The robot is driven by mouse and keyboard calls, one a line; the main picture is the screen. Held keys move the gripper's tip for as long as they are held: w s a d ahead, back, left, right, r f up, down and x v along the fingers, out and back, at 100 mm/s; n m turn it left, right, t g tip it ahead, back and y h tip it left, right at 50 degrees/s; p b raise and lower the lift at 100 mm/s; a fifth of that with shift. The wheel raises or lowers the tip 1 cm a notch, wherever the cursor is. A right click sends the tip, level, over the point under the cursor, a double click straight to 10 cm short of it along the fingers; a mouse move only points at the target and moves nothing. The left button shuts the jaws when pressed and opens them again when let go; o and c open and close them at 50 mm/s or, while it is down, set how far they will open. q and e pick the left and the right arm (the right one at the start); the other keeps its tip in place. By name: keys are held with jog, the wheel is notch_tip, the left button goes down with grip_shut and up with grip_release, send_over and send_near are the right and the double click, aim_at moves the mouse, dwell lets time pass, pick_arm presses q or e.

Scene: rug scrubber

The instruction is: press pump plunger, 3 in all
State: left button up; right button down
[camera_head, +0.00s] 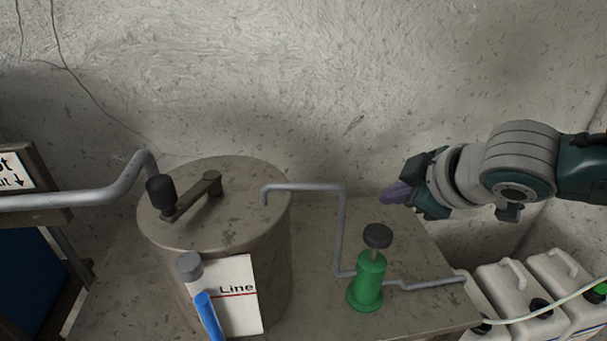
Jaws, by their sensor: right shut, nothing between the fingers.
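The green hand pump (368,282) stands upright at the right part of the bench. Its dark round plunger knob (378,236) sits on a short shaft above the green body, so the plunger looks raised. My right gripper (394,193) is above and slightly right of the knob, apart from it. It points left, and its purple-tipped fingers are shut with nothing visible between them. My left gripper is not in view.
A metal drum (215,240) with a crank (192,196) stands left of the pump. A grey pipe (342,230) runs between drum and pump. A card (232,295), grey-capped bottle and blue object are in front. White canisters (505,290) stand at right.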

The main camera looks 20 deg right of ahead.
dwell(0.8)
notch_tip(320, 180, up, 4)
jog(key=p, duration=0.6)
jog(key=shift+f, duration=0.1)
jog(key=shift+f, duration=0.1)
jog(key=b, duration=0.8)
send_over(384, 237)
notch_tip(384, 237, down, 8)
jog(key=shift+r, duration=0.2)
jog(key=shift+f, duration=0.5)
jog(key=shift+f+b, duration=0.1)
jog(key=shift+b, duration=0.25)
dwell(0.9)
